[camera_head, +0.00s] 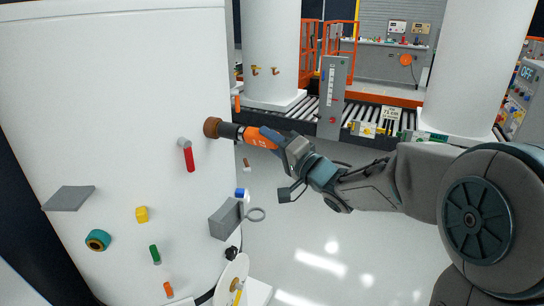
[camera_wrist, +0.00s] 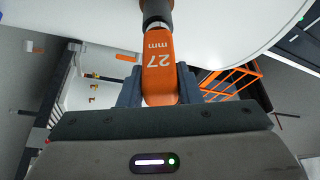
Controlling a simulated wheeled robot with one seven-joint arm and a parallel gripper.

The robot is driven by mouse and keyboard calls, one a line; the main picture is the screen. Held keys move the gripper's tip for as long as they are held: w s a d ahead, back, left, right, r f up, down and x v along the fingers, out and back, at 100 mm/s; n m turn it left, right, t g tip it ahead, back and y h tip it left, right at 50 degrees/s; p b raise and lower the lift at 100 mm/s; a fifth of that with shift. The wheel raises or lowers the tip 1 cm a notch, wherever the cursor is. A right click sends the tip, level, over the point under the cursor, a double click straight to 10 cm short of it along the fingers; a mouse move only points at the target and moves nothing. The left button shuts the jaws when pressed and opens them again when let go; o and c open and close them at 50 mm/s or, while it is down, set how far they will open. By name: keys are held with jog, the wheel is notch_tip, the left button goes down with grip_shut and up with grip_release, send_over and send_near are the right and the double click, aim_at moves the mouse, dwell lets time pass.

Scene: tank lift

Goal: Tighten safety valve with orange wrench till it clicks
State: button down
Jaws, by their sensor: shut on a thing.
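The orange wrench (camera_head: 263,136) is held in my gripper (camera_head: 283,142), which is shut on its orange handle. The wrist view shows the wrench (camera_wrist: 158,72) marked "27 mm" between the fingers of my gripper (camera_wrist: 160,88). The wrench's dark head points left at the white tank (camera_head: 120,70). A brown round fitting (camera_head: 212,127), perhaps the safety valve, sits on the tank wall at the wrench's tip. The wrench head appears to meet it; I cannot tell how fully it is seated.
A red-handled lever (camera_head: 188,157), a grey shelf (camera_head: 69,198), a teal ring (camera_head: 98,240) and a grey box with a ring (camera_head: 226,219) stick out from the tank. A roller conveyor (camera_head: 310,108) stands behind.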

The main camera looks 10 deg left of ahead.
jog(key=n+y+b, duration=0.1)
jog(key=n+b, duration=0.1)
jog(key=n+y+b, duration=0.1)
jog(key=n+b, duration=0.1)
jog(key=b, duration=0.1)
jog(key=shift+f+n+b, duration=0.35)
jog(key=shift+n, duration=0.05)
jog(key=n+g+y+b, duration=0.1)
jog(key=n+b, duration=0.3)
jog(key=shift+n+g+y+b, duration=0.4)
jog(key=n+g+y+b, duration=0.1)
jog(key=n+b, duration=0.2)
jog(key=n, duration=0.1)
jog(key=shift+g, duration=0.3)
jog(key=shift+r+n+g+y+b, duration=0.25)
jog(key=shift+n+g+y+b, duration=0.25)
jog(key=shift+n, duration=0.7)
jog(key=shift+r+p, duration=0.15)
jog(key=shift+p, duration=0.3)
